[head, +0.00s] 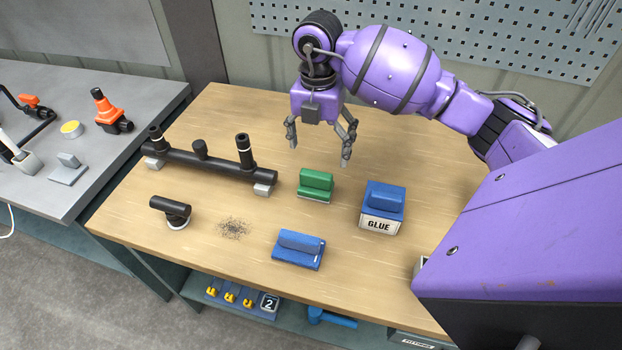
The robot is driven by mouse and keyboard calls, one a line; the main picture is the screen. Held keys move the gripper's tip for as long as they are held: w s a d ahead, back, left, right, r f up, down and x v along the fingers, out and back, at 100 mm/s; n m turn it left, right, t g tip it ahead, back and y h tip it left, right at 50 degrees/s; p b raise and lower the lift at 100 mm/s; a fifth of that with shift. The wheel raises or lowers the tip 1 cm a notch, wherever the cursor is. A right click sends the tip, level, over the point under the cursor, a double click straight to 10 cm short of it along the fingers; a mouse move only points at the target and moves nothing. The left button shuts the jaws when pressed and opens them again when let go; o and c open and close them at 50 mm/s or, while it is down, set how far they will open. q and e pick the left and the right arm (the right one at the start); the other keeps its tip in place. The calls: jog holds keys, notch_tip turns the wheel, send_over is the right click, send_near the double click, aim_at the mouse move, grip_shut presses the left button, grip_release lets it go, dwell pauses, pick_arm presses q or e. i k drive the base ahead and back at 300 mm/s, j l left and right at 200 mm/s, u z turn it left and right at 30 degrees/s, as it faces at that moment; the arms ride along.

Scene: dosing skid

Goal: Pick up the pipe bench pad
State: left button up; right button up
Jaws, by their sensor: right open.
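Several block-shaped pads with raised grips are in the head view, and I cannot tell from looks alone which one is called the pipe bench pad. A green pad (316,184) sits on the wooden bench near the middle. A blue pad (299,250) lies on the bench's front part. My right gripper (319,150) is open and empty, pointing down above the bench, just behind the green pad in the picture. My left gripper is not in view.
A black pipe assembly (205,165) rests on grey blocks at the back left of the wooden bench (150,262). A short black pipe piece (171,211) and dark crumbs (233,228) lie in front. A grey table (95,195) at left holds a grey pad (68,168) and an orange-topped valve (109,110).

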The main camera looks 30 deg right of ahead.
aim_at(305, 250)
jog(key=z, duration=0.85)
jog(key=k+j, duration=0.3)
jog(key=j, duration=0.15)
